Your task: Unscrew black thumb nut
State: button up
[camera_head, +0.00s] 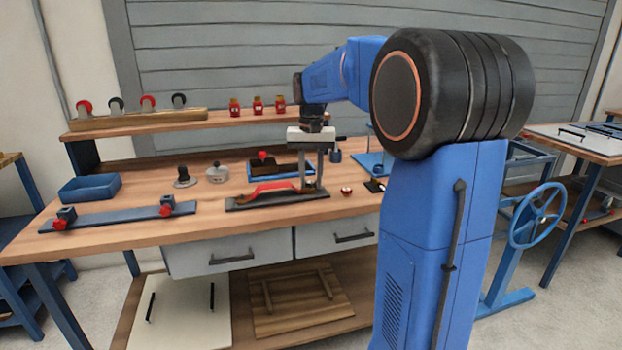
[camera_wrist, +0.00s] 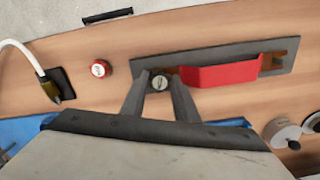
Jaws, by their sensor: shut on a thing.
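The black thumb nut (camera_wrist: 160,82) shows in the wrist view as a small round dark piece with a paler, shiny centre. It sits at the left end of a dark base plate (camera_wrist: 178,66) that carries a red handle (camera_wrist: 225,74). My gripper (camera_wrist: 160,88) is shut on the nut, one finger on each side of it. In the head view my gripper (camera_head: 313,184) points down at the right part of the base plate (camera_head: 305,203), beside the red handle (camera_head: 272,188). The nut is hidden by the fingers there.
A small red-topped piece (camera_head: 346,191) stands right of the base plate. A blue tray (camera_head: 253,176) lies just behind it, and a grey round piece (camera_head: 217,173) stands behind left. A white cable (camera_wrist: 22,52) ends near a black pad. The bench front left of the plate is partly clear.

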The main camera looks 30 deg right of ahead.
jog(key=n, duration=0.3)
jog(key=shift+r, duration=2.45)
jog(key=shift+r, duration=0.1)
